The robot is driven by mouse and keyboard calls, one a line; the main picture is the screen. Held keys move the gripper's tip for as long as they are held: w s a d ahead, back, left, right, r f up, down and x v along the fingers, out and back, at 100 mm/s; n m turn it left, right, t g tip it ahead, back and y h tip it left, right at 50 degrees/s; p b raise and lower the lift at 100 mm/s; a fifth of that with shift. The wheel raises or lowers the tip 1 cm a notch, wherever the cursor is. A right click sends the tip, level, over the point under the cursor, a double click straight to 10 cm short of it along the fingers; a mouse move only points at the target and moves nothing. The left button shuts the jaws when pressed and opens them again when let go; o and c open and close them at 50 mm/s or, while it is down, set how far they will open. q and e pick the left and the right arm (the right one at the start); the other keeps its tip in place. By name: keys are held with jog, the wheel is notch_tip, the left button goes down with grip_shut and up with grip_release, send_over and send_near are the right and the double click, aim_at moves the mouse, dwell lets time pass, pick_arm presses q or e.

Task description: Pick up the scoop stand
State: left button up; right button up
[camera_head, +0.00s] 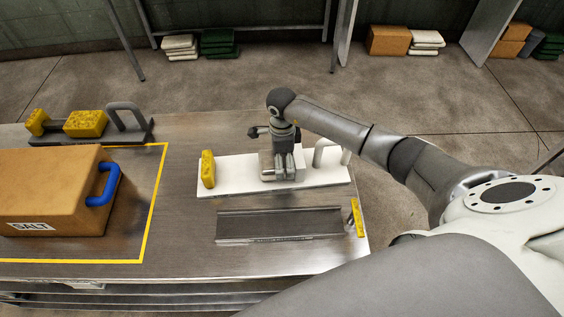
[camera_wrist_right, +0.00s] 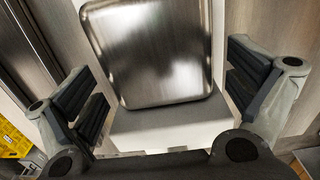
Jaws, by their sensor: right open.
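No label marks the scoop stand, so I cannot tell which part bears that name. My right gripper (camera_head: 284,166) points down over the metal piece. In the right wrist view its open fingers (camera_wrist_right: 165,97) are on either side of it, apart from it. My left gripper is out of view.
A dark grey tray (camera_head: 275,224) lies in front, with a yellow upright piece (camera_head: 356,217) at its right. A brown SALT case (camera_head: 55,185) with a blue handle stands left inside yellow lines. A dark base (camera_head: 135,135) with yellow blocks is behind it.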

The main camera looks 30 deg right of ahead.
jog(key=shift+f, duration=0.2)
jog(key=c, duration=1.4)
jog(key=shift+w, duration=0.1)
jog(key=shift+c, duration=0.5)
jog(key=shift+r, duration=0.1)
